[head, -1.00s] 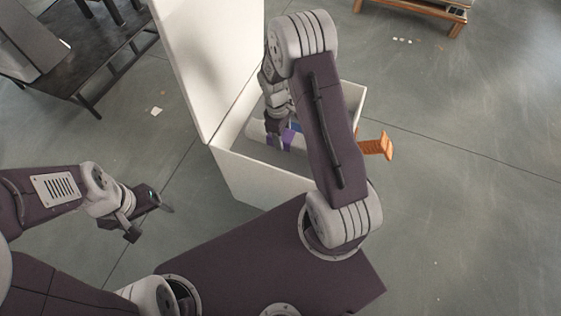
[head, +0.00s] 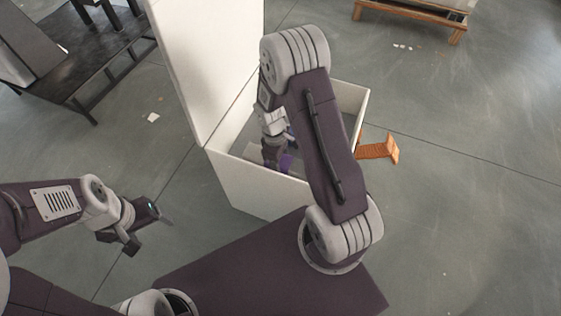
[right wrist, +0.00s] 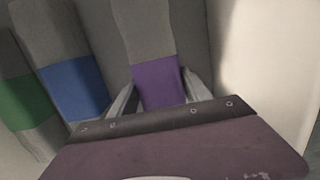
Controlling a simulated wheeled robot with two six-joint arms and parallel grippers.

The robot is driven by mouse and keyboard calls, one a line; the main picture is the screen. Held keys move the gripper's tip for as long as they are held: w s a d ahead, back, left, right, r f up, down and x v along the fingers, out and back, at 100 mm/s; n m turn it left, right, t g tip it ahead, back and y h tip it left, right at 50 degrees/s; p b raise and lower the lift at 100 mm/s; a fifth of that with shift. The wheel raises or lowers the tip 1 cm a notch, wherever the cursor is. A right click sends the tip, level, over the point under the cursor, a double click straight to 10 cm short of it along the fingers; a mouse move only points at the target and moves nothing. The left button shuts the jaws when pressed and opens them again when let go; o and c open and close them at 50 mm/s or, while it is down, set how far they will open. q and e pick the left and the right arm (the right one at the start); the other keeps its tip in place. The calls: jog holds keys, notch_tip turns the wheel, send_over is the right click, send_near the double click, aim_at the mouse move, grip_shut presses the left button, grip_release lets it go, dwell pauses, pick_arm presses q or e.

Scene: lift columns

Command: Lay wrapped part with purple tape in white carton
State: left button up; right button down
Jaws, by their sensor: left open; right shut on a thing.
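The white carton (head: 262,190) stands open in the head view, its tall lid raised at the back left. My right gripper (head: 275,158) reaches down inside it, partly hidden by my own arm. The grey wrapped part with purple tape (right wrist: 158,86) is between the right gripper's fingers (right wrist: 160,95), which are shut on its purple band. A little of the purple tape shows in the head view (head: 287,162). The part's lower end is hidden behind the gripper body in the wrist view. My left gripper (head: 150,232) is open and empty, left of the carton.
In the wrist view, grey wrapped parts with blue tape (right wrist: 73,88) and green tape (right wrist: 27,103) lie left of the held part. A pale carton wall (right wrist: 265,65) is close on the right. An orange bracket-like piece (head: 380,150) is beside the carton. A dark bench (head: 75,68) stands at upper left.

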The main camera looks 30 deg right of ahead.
jog(key=shift+c, duration=2.4)
grip_release()
notch_tip(320, 180, up, 12)
jog(key=w+p, duration=0.1)
jog(key=p, duration=0.6)
jog(key=s+a+r+m+t, duration=0.1)
jog(key=s+a+r+m, duration=0.1)
jog(key=s+r+m, duration=0.2)
jog(key=s+a+r+m+t+y, duration=0.1)
jog(key=s+a+r+m, duration=0.2)
jog(key=s+r+m, duration=0.1)
jog(key=shift+s+m, duration=0.3)
jog(key=shift+s, duration=0.45)
notch_tip(320, 180, up, 33)
jog(key=p, duration=3.3)
jog(key=shift+f, duration=0.2)
